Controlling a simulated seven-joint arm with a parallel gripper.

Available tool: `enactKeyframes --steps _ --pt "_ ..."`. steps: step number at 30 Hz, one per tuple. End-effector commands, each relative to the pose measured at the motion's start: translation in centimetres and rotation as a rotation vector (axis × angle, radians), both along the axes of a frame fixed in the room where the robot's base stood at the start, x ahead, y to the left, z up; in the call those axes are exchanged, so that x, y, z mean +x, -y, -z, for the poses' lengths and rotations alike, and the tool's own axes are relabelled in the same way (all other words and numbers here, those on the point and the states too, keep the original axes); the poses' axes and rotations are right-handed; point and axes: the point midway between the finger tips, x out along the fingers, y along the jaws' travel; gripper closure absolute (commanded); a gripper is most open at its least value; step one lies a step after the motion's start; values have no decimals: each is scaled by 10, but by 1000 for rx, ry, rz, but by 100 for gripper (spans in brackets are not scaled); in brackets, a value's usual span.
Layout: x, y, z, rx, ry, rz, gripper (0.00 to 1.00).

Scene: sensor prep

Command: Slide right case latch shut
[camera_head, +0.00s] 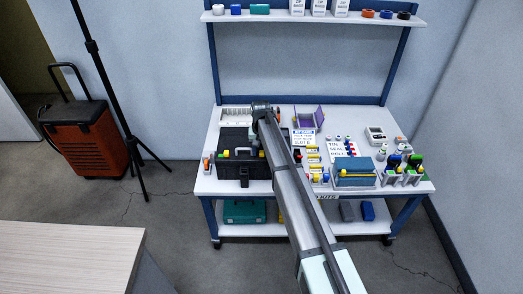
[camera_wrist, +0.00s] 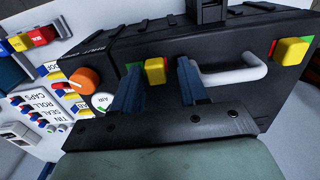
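The black case (camera_head: 231,169) stands at the left part of the workbench, and its front face fills much of the wrist view (camera_wrist: 222,95). The right case latch (camera_wrist: 154,70) is a yellow block with a green patch on its left side in the wrist view. My gripper (camera_wrist: 158,88) is open, with one blue-grey finger on each side of that latch; I cannot tell whether either finger touches it. The other yellow latch (camera_wrist: 292,50) sits beyond the white handle (camera_wrist: 235,74), with red and green patches beside it. In the head view my arm hides part of the case's right side.
An orange knob (camera_wrist: 85,79) and a white round "AIR" label are close to my gripper. The bench (camera_head: 400,185) also holds a blue-grey box (camera_head: 353,165), a purple open box (camera_head: 305,122) and several small bottles. A tripod stands left of the bench.

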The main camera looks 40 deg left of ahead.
Motion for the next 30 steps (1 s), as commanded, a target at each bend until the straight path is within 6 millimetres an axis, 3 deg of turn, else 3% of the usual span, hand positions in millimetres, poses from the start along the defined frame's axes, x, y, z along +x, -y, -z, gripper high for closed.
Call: enactKeyframes --steps 11,17,30 --pt "2 2 0 2 -1 0 51" --pt "18 18 -1 4 1 2 51" --pt "19 19 -70 2 2 0 51"
